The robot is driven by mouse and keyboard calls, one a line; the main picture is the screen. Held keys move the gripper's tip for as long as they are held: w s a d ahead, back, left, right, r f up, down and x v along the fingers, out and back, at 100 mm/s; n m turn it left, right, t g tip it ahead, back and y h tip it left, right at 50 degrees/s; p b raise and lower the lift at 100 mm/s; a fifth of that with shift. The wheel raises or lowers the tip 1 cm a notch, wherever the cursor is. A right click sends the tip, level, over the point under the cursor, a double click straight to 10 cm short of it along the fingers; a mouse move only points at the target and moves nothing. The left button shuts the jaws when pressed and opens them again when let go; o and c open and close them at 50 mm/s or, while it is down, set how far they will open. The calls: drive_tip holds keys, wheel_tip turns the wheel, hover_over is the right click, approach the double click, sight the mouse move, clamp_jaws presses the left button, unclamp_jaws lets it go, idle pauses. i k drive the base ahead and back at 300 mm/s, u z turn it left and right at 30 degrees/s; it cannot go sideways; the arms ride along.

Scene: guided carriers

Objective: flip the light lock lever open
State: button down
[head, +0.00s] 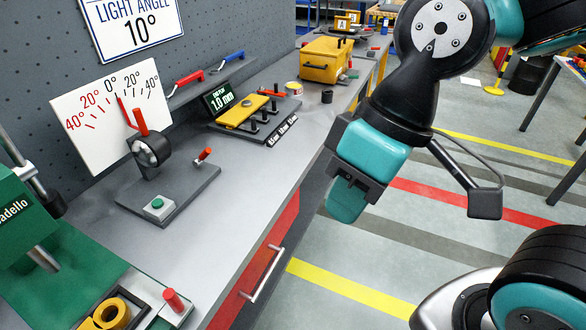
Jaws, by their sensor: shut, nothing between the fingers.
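The light lock lever, as far as I can tell, is a short lever with a red tip (204,154) on a dark grey base plate (178,192). It leans up to the right. On the same plate stands a round black lamp head (151,150) with an upright red handle (140,122). A white angle dial (85,105) stands behind it, its red pointer a little right of 0°. My gripper (346,203) is over the aisle, right of the bench and well apart from the lever. It is shut and empty; its fingertips are hard to make out.
A green-grey push button (158,207) sits at the plate's front. A green machine (30,225) stands at left. A black fixture with a yellow block (242,110) and a yellow toolbox (326,60) lie farther along the bench. The bench top (250,170) right of the plate is clear.

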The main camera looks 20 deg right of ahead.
sight(198, 160)
drive_tip(key=z, duration=0.2)
drive_tip(key=k, duration=0.1)
drive_tip(key=u, duration=0.7)
drive_tip(key=i, duration=0.45)
drive_tip(key=u, duration=0.35)
